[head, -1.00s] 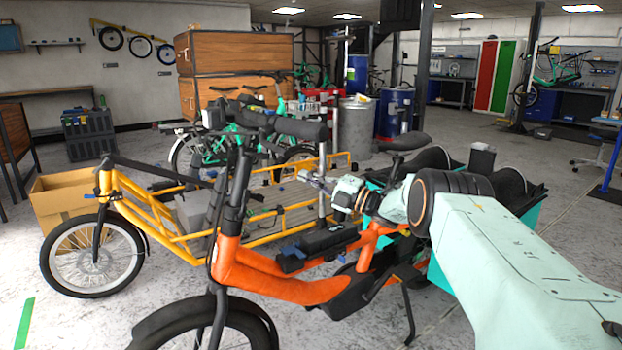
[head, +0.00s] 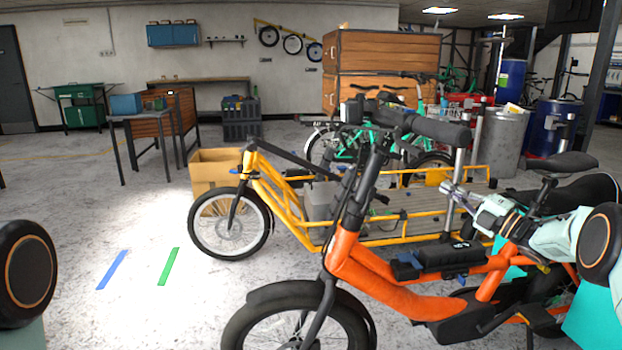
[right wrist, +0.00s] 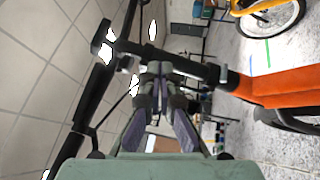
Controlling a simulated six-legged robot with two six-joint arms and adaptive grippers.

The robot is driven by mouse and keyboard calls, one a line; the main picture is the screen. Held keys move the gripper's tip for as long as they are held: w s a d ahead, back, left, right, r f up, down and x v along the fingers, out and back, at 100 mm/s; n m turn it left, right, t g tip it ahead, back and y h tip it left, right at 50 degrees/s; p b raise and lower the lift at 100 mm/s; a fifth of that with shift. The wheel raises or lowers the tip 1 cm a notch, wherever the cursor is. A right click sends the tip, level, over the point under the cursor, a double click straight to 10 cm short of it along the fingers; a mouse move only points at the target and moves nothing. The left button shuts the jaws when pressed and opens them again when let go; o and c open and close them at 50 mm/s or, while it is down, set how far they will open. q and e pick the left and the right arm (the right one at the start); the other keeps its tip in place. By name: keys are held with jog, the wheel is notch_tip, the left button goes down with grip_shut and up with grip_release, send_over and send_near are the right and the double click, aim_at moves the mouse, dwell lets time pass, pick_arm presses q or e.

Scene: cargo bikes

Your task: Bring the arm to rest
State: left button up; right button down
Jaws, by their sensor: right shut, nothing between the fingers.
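My right arm comes in from the right in the head view. Its right gripper (head: 455,191) is shut and empty, over the frame of the orange cargo bike (head: 385,285). In the right wrist view, the fingers of the right gripper (right wrist: 157,75) meet in front of the black handlebar parts. The orange frame (right wrist: 280,88) shows at the right there. Only a black joint of my left arm shows at the left edge of the head view; its gripper is out of the picture.
A yellow cargo bike (head: 270,185) stands behind the orange one, with a cardboard box (head: 205,165) beside its front wheel. A grey metal drum (head: 503,142) and a blue barrel (head: 553,133) stand at the back right. The floor at left is clear, with blue and green tape strips.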

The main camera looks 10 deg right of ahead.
notch_tip(320, 180, down, 16)
jog(key=s+a+m+g+h, duration=0.1)
jog(key=s+a+m+h, duration=0.1)
jog(key=m+h, duration=0.95)
jog(key=s+a+f+m+g+y+p, duration=0.2)
jog(key=s+a+f+m+g, duration=0.5)
jog(key=s+a+f+m, duration=0.65)
jog(key=s+a+f+g, duration=0.2)
jog(key=s, duration=0.5)
jog(key=s+a+f+g+p, duration=0.1)
jog(key=s+a+f+g, duration=0.15)
jog(key=s, duration=0.45)
jog(key=s+a+f+g, duration=0.2)
jog(key=s, duration=0.6)
jog(key=s+a+r+g+p, duration=0.1)
jog(key=s+r+g, duration=0.1)
jog(key=s, duration=0.5)
jog(key=s+a+r+g+p, duration=0.1)
jog(key=s+r, duration=0.3)
jog(key=s, duration=0.4)
jog(key=shift+s+a+n+g, duration=0.15)
jog(key=shift+a+n+g, duration=0.2)
jog(key=shift+a, duration=0.35)
